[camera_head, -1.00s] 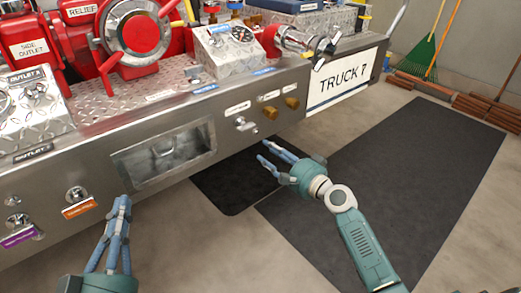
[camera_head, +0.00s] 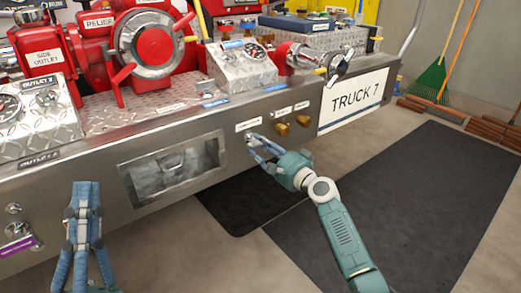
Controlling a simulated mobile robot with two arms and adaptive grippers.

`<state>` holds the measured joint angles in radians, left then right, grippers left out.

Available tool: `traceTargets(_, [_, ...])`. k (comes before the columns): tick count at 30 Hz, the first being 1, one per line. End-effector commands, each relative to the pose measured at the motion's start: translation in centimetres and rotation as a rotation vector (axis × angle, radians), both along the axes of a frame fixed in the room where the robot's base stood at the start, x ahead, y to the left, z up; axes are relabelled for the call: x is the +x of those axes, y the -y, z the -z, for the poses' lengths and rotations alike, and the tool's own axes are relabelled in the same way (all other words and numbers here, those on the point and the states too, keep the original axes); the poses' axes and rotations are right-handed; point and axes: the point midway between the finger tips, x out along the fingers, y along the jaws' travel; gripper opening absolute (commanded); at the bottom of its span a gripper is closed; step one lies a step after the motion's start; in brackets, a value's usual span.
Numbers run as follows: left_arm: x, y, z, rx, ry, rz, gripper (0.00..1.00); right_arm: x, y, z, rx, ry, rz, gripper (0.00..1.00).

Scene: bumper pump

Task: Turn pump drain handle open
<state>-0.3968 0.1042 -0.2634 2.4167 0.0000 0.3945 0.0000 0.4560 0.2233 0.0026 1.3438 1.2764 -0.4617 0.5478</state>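The pump drain handle (camera_head: 249,138) is a small silver handle on the front of the steel panel, under a white label, left of two brass knobs. My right gripper (camera_head: 253,147) is at the handle, its blue fingers apart and pointing at the panel. The fingers partly hide the handle, and I cannot tell whether they touch it. My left gripper (camera_head: 87,184) points up in front of the panel at the lower left, its fingers together and empty.
Two brass knobs (camera_head: 282,130) sit close right of my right gripper. A recessed steel box (camera_head: 172,170) is between the grippers. Red valves and a handwheel (camera_head: 155,45) stand above. A dark mat (camera_head: 400,200) covers floor at the right.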

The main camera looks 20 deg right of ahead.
Motion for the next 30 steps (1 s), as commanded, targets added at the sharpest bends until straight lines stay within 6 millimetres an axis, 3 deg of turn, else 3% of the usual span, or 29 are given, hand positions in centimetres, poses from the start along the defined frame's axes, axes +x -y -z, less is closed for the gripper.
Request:
traceTargets(10, [-0.4, -0.1, -0.3, -0.006, 0.021, 0.001, 0.0, 0.3, -0.1, 0.0, 0.0, -0.001, 0.0, 0.35])
traceTargets(16, [-0.4, 0.0, -0.3, -0.006, 0.02, 0.001, 0.0, 0.2, -0.1, 0.0, 0.0, -0.001, -0.001, 0.0])
traceTargets(21, [-0.4, -0.1, -0.2, -0.006, 0.022, 0.001, 0.0, 0.2, -0.1, 0.2, -0.008, 0.0, -0.001, 0.0])
traceTargets(26, [-3.1, -0.6, -1.8, -0.049, 0.159, 0.009, 0.0, 0.2, -0.1, 0.4, -0.066, 0.02, -0.002, 0.0])
traceTargets(30, [-6.8, -1.4, -3.2, -0.102, 0.329, 0.017, 0.0, 0.3, 0.0, 0.5, -0.153, 0.05, -0.002, 0.0])
